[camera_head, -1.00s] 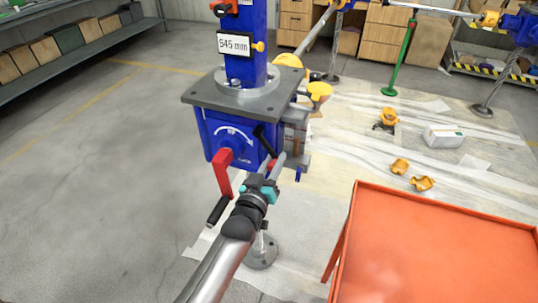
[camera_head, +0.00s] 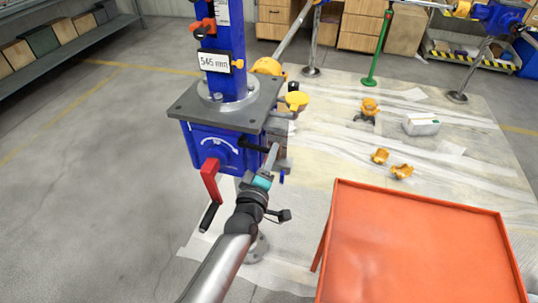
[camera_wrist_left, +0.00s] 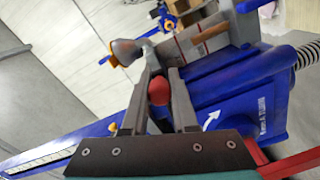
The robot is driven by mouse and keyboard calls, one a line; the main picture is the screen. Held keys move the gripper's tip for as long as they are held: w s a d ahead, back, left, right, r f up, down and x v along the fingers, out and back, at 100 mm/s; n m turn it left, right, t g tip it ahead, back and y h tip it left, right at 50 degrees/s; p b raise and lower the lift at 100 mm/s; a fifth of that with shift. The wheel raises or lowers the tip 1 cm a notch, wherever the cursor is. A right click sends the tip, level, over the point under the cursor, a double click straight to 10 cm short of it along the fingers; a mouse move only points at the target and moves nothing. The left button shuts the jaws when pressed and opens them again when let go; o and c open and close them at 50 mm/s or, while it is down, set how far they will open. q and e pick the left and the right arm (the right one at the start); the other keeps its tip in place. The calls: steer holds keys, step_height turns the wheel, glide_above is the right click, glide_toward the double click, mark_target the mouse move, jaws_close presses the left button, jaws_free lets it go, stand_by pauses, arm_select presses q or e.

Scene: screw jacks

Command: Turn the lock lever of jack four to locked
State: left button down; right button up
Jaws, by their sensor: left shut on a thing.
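The blue jack (camera_head: 205,143) stands left of centre in the head view, with a grey top plate and a "545 mm" tag on its column. A short black lever (camera_head: 255,145) sticks out near its front right corner. My left gripper (camera_head: 271,156) reaches up to that corner from below. In the left wrist view my left gripper (camera_wrist_left: 161,78) is shut on a red knob (camera_wrist_left: 158,91), seemingly the lock lever's end. The fingers hide part of the knob and the lever's joint. No jack number is readable. My right gripper is out of view.
A red crank (camera_head: 209,180) with a black grip hangs on the jack's front, close left of my gripper. An orange-red table (camera_head: 415,245) stands at the lower right.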

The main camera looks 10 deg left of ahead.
arm_select(q)
steer(key=shift+w+r+n, duration=0.1)
steer(key=shift+r+n, duration=0.3)
steer(key=shift+r, duration=0.35)
steer(key=c, duration=0.7)
jaws_free()
steer(key=shift+f, duration=0.2)
steer(key=shift+s+p, duration=0.3)
steer(key=shift+s, duration=0.05)
steer(key=s, duration=1.4)
steer(key=shift+s+a+p, duration=0.25)
steer(key=shift+s+p, duration=0.05)
steer(key=shift+s, duration=0.05)
